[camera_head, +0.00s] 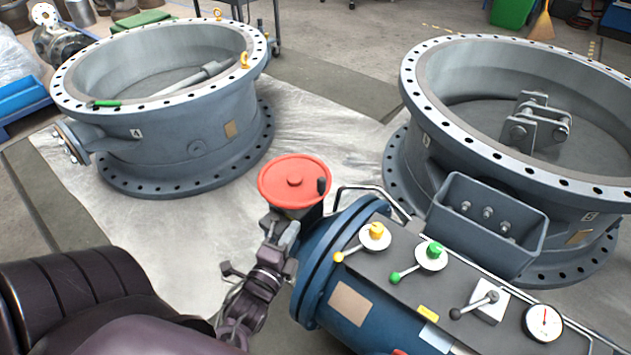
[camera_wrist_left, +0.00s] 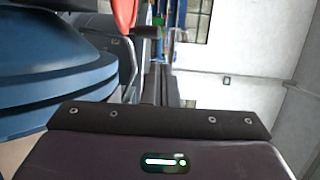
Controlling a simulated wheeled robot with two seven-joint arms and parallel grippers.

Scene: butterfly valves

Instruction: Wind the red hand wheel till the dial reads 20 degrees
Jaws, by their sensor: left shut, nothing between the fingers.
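The red hand wheel (camera_head: 294,180) sits at the left end of the blue valve body, with a dark handle knob (camera_head: 322,186) standing on its right side. My left gripper (camera_head: 290,232) is shut and empty, just below the wheel in the picture; I cannot tell whether it touches it. In the left wrist view the wheel's red edge (camera_wrist_left: 124,14) and the dark knob (camera_wrist_left: 147,32) show beyond the fingers (camera_wrist_left: 162,84). The white round dial (camera_head: 543,321) is at the lower right; its red needle points roughly upward, but its figures are too small to read. My right gripper is out of view.
The blue valve body (camera_head: 347,298) and its flange stand close beside my left gripper. Its grey top panel (camera_head: 400,265) carries yellow, green and black levers and a rail. Large grey valve rings (camera_head: 165,130) stand behind at left and right (camera_head: 415,150). A pale floor sheet lies between.

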